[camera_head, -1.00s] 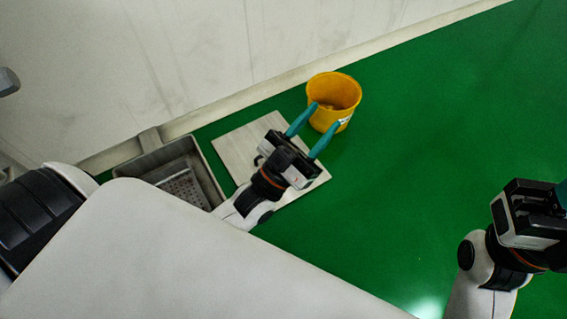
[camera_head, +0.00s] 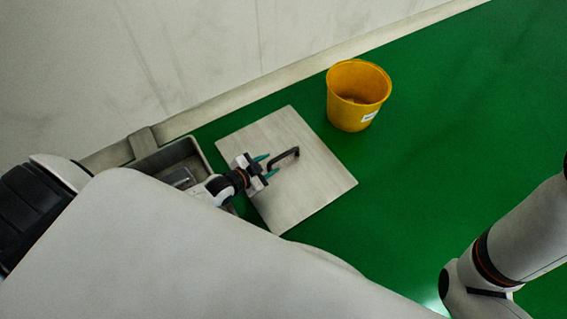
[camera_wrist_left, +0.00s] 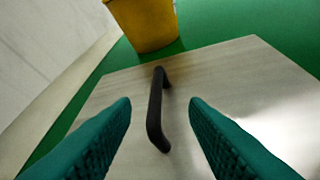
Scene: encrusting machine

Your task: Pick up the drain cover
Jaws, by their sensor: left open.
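The drain cover (camera_head: 312,186) is a flat, pale square plate lying on the green floor, with a dark bar handle (camera_head: 284,158) standing up from it. My left gripper (camera_head: 267,166) is low over the plate at the near end of the handle, with its teal fingers open. In the left wrist view the handle (camera_wrist_left: 156,108) lies between the two spread fingers (camera_wrist_left: 160,125) and apart from both. The plate also shows there (camera_wrist_left: 110,92). My right arm is at the right edge of the head view; its gripper is out of the picture.
A yellow bucket (camera_head: 350,112) stands just beyond the plate; it also shows in the left wrist view (camera_wrist_left: 147,22). A grey drain pit (camera_head: 203,157) is left of the plate, along the wall's foot. Green floor to the right is clear.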

